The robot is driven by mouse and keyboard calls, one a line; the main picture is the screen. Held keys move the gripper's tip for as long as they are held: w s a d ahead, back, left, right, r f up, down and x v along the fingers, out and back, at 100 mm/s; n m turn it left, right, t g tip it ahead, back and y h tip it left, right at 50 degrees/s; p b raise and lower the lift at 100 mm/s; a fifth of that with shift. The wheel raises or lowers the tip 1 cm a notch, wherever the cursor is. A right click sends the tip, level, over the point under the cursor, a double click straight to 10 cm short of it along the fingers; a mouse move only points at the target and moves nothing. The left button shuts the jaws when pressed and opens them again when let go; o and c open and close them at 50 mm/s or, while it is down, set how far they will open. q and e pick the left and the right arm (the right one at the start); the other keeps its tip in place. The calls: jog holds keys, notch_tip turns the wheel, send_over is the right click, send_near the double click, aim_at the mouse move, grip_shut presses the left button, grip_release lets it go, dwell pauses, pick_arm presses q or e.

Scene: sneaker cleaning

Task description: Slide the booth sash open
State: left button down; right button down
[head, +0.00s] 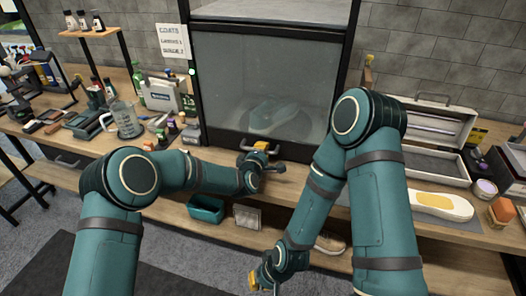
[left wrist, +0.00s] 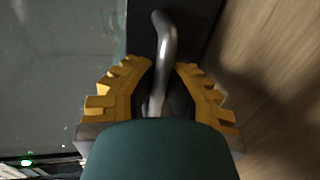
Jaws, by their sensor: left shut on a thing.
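The booth sash (head: 225,75) is a dark-framed, hazy glass panel at the back centre in the head view. Its lower edge sits down near the table top, and a pale sneaker (head: 272,116) shows dimly behind the glass. My left gripper (head: 260,148) is at the bottom of the sash. In the left wrist view, its yellow fingers (left wrist: 163,92) are shut on the bent grey sash handle (left wrist: 166,38), which runs between them. My right gripper (head: 266,278) hangs low in front of the table, apart from the sash; its finger opening is not clear.
A jug (head: 124,118) and several bottles and tools stand left of the booth. An open case (head: 436,128), a yellow-topped insole-like piece (head: 441,204) and an orange block (head: 502,210) lie to the right. A teal bin (head: 206,209) sits on the lower shelf.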

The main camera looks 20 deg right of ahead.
aim_at(267, 58)
pick_arm(q)
notch_tip(267, 58, up, 16)
jog(key=p, duration=0.3)
jog(key=shift+r+p, duration=0.1)
jog(key=shift+p, duration=0.2)
notch_tip(267, 58, up, 15)
jog(key=p, duration=0.6)
jog(key=shift+f, duration=0.2)
jog(key=c, duration=1)
grip_release()
jog(key=v, duration=1.2)
